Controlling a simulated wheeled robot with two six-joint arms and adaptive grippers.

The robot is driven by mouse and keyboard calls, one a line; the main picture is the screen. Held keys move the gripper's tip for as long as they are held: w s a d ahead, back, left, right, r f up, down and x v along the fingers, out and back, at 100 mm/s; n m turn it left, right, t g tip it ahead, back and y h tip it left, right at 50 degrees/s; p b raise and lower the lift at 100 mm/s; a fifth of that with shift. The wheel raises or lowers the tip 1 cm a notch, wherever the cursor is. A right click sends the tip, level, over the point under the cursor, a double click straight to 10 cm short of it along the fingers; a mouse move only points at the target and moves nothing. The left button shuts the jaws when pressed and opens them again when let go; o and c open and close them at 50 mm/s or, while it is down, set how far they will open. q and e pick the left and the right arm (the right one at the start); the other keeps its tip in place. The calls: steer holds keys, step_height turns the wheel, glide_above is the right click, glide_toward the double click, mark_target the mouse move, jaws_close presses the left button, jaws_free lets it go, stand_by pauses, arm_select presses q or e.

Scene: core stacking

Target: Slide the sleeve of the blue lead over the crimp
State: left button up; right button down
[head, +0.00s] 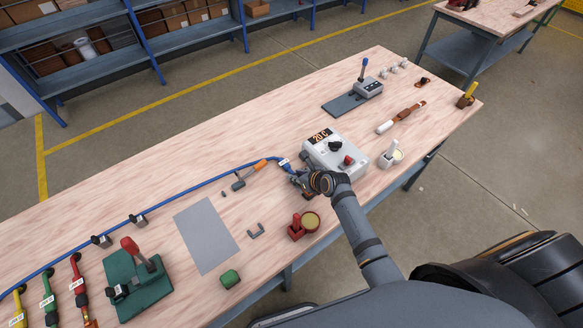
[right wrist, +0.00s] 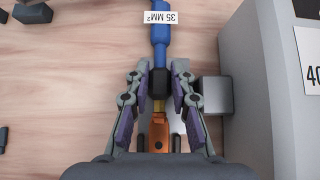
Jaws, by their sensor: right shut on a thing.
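The blue lead (head: 190,187) runs across the bench from the left to my right gripper (head: 303,184). In the right wrist view the lead (right wrist: 160,45) carries a white "35 MM²" label (right wrist: 160,17). A black sleeve (right wrist: 159,84) sits around the lead between the fingers of my right gripper (right wrist: 159,92), which is shut on it. Below the sleeve a short brass-coloured part, seemingly the crimp (right wrist: 159,106), shows bare, then the copper lug (right wrist: 158,132). Sleeve and lug are in line. My left gripper is not in view.
A grey control box (head: 328,158) stands just right of my right gripper; its grey block (right wrist: 212,96) is close to the finger.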

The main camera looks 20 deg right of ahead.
steer(key=shift+s+d+p, duration=0.25)
steer(key=shift+s+p, duration=0.3)
steer(key=shift+s, duration=0.2)
steer(key=c, duration=1.1)
jaws_free()
steer(key=v, duration=1.2)
steer(key=shift+f, duration=0.1)
